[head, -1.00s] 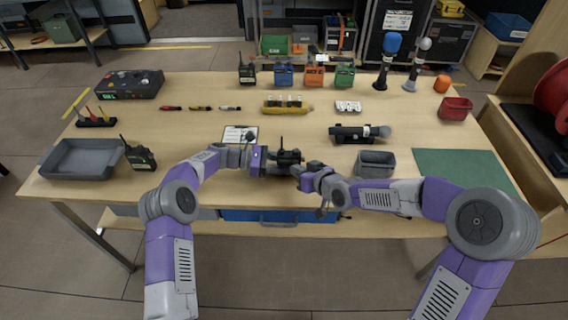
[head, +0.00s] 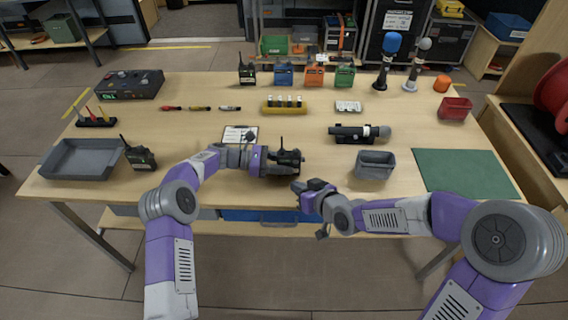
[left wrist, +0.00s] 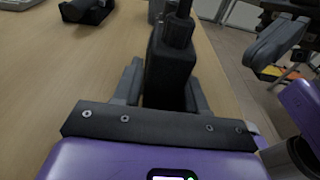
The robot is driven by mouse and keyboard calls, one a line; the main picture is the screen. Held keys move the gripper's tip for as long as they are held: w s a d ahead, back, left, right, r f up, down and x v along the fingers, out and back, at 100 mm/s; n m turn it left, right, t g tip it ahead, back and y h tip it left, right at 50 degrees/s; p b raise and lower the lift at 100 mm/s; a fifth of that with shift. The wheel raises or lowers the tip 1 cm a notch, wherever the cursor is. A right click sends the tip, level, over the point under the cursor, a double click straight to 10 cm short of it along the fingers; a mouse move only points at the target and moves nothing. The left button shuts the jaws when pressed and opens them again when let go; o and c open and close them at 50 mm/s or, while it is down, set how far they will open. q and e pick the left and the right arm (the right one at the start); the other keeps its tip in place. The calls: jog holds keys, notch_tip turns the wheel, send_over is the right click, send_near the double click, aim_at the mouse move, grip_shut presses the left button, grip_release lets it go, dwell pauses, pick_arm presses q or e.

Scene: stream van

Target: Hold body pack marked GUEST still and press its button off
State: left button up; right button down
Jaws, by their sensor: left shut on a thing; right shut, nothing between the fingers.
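A black body pack (head: 287,157) with a short antenna is held by my left gripper (head: 275,162) over the front middle of the table. In the left wrist view the dark pack (left wrist: 170,65) stands between the two grey fingers (left wrist: 163,95), which are shut on it. No GUEST marking or button can be read on it. My right gripper (head: 297,187) is shut and empty, apart from the pack, nearer the table's front edge. Its grey fingers also show at the right of the left wrist view (left wrist: 277,42).
Another black pack (head: 140,157) stands by the grey tray (head: 80,172) at the left, and one (head: 247,74) at the back. A grey bin (head: 375,165), a microphone (head: 360,132) and a green mat (head: 463,172) lie to the right. A small card (head: 238,134) lies behind my left gripper.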

jog(key=shift+s, duration=0.35)
pick_arm(q)
jog(key=o, duration=1.2)
